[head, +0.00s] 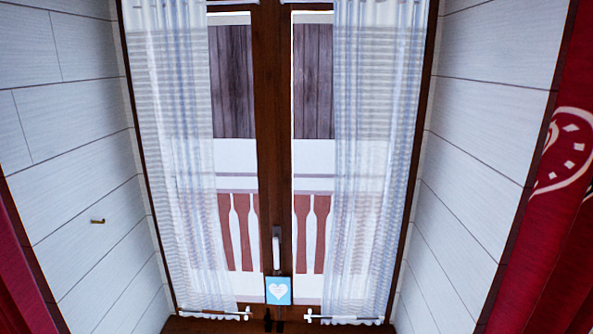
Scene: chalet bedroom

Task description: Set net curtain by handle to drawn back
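Two sheer white net curtains hang over the glass of a brown wooden window in the head view. The left net curtain (178,150) covers the left part of the left pane, and the right net curtain (375,150) covers the right part of the right pane. A strip of bare glass shows beside the middle frame on each side. A pale window handle (276,248) is on the middle frame. Thin rods with small knobs, the left rod (212,314) and the right rod (345,319), run along the curtains' lower ends. Neither of my grippers is in view.
A blue card with a white heart (279,291) is at the foot of the middle frame. Red patterned curtains (560,180) hang at the right and left edges. White plank walls flank the window; a small brass hook (97,221) is on the left one.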

